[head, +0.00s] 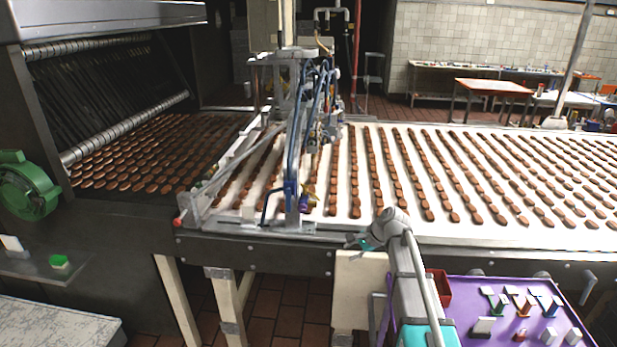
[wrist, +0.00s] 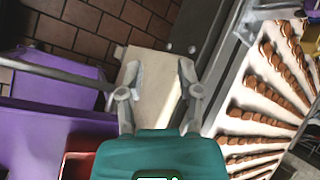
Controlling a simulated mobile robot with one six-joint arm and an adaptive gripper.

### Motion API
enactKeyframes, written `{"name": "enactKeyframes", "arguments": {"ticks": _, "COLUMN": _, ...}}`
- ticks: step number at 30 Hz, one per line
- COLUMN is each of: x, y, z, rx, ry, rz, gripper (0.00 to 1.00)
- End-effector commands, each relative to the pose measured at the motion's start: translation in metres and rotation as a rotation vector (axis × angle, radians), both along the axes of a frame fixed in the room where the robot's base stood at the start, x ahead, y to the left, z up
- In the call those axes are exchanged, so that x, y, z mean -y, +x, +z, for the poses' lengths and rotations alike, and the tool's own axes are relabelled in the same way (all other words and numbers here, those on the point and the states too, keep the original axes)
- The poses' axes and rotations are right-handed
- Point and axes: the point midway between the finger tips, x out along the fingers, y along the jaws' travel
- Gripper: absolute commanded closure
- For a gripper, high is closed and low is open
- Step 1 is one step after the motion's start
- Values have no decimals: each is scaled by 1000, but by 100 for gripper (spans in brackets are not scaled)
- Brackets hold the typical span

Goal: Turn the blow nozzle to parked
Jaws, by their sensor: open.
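A small purple and yellow fitting (head: 307,201) sits low on the metal frame at the front edge of the white conveyor in the head view. It may be the blow nozzle, but it is too small to tell its setting. My gripper (head: 352,241) is in front of the conveyor edge, to the right of the fitting and nearer the camera. In the wrist view my gripper (wrist: 159,72) is open, with nothing between its fingers.
The conveyor (head: 480,231) carries rows of brown biscuits. A metal frame with blue hoses (head: 293,150) straddles it. A purple table (head: 490,290) with small blocks and a red bin (head: 437,290) stand at the lower right. A green motor (head: 28,187) is at left.

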Motion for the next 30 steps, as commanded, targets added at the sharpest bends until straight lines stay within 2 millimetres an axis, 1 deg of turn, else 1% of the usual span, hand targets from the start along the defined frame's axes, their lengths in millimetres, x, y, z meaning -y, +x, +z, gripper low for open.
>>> {"name": "enactKeyframes", "arguments": {"ticks": 1, "x": -5, "y": 27, "z": 18, "rx": -27, "ry": 62, "rz": -63, "gripper": 54}}
{"name": "enactKeyframes", "arguments": {"ticks": 5, "x": -18, "y": 74, "z": 50, "rx": -115, "ry": 229, "rz": -228, "gripper": 54}}
{"name": "enactKeyframes", "arguments": {"ticks": 6, "x": -22, "y": 88, "z": 60, "rx": -145, "ry": 282, "rz": -277, "gripper": 54}}
{"name": "enactKeyframes", "arguments": {"ticks": 8, "x": -26, "y": 109, "z": 75, "rx": -195, "ry": 361, "rz": -347, "gripper": 54}}
{"name": "enactKeyframes", "arguments": {"ticks": 9, "x": -29, "y": 123, "z": 85, "rx": -230, "ry": 413, "rz": -393, "gripper": 54}}
{"name": "enactKeyframes", "arguments": {"ticks": 12, "x": -35, "y": 154, "z": 108, "rx": -317, "ry": 535, "rz": -490, "gripper": 54}}
{"name": "enactKeyframes", "arguments": {"ticks": 15, "x": -38, "y": 177, "z": 126, "rx": -394, "ry": 631, "rz": -563, "gripper": 54}}
{"name": "enactKeyframes", "arguments": {"ticks": 18, "x": -39, "y": 191, "z": 137, "rx": -450, "ry": 697, "rz": -610, "gripper": 54}}
{"name": "enactKeyframes", "arguments": {"ticks": 21, "x": -40, "y": 198, "z": 143, "rx": -482, "ry": 732, "rz": -635, "gripper": 54}}
{"name": "enactKeyframes", "arguments": {"ticks": 30, "x": -40, "y": 199, "z": 143, "rx": -492, "ry": 743, "rz": -643, "gripper": 54}}
